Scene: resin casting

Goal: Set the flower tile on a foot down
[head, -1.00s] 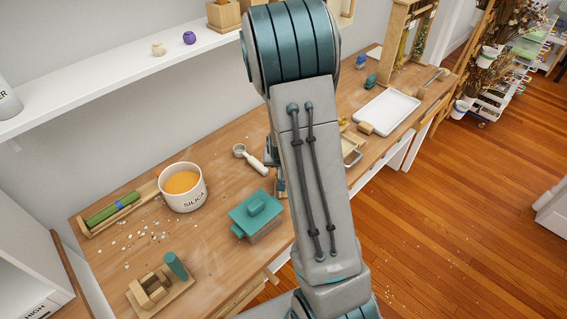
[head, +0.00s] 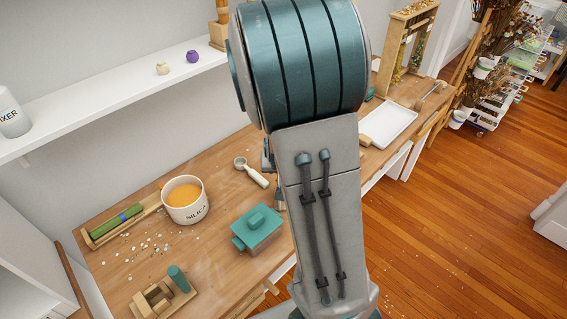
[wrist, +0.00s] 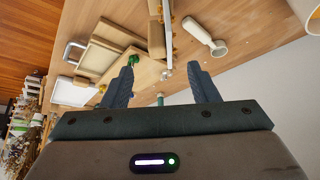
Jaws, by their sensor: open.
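My gripper (wrist: 163,82) is open in the wrist view, its two dark fingers apart with nothing seen held between them. Beyond the fingers lie a pale tan slab (wrist: 146,74) and a small green piece (wrist: 133,58). I cannot tell whether this slab is the flower tile; no flower pattern is readable. A small pale piece between the fingertips is too small to name. I cannot make out a foot. In the head view my arm hides the middle of the bench and most of the gripper.
On the wooden bench (head: 222,205) stand an orange-filled SILICA pot (head: 186,202), a teal lidded box (head: 257,229) and a scoop (head: 252,173). The scoop also shows in the wrist view (wrist: 204,36). A white tray (head: 388,124) lies right of my arm. A white shelf (head: 110,101) runs above.

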